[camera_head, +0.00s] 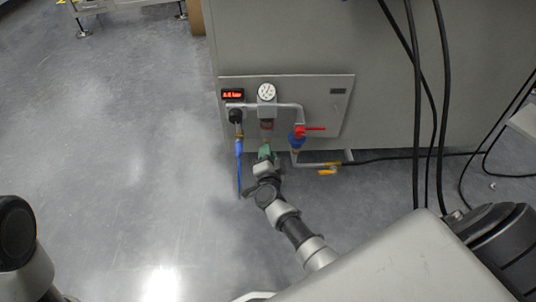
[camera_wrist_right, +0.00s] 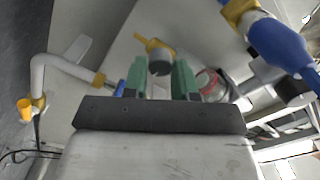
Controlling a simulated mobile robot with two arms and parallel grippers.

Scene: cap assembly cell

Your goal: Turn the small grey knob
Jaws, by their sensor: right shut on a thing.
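The small grey knob (camera_wrist_right: 161,64) shows in the right wrist view as a dark grey cylinder below a yellow fitting. The green fingers of my right gripper (camera_wrist_right: 160,80) stand on both sides of it and are shut on it. In the head view, my right gripper (camera_head: 265,153) reaches up to the underside of the pipework, below the round gauge (camera_head: 267,92). The knob itself is hidden there by the gripper. On the left, only a dark and grey part of my left arm shows, and its gripper is out of view.
A grey panel (camera_head: 343,109) carries a red digital display (camera_head: 233,95), a red-handled blue valve (camera_head: 298,136) and a yellow-handled valve (camera_head: 327,171). A blue hose (camera_head: 239,172) hangs just left of my right gripper. Black cables (camera_head: 417,110) hang at right.

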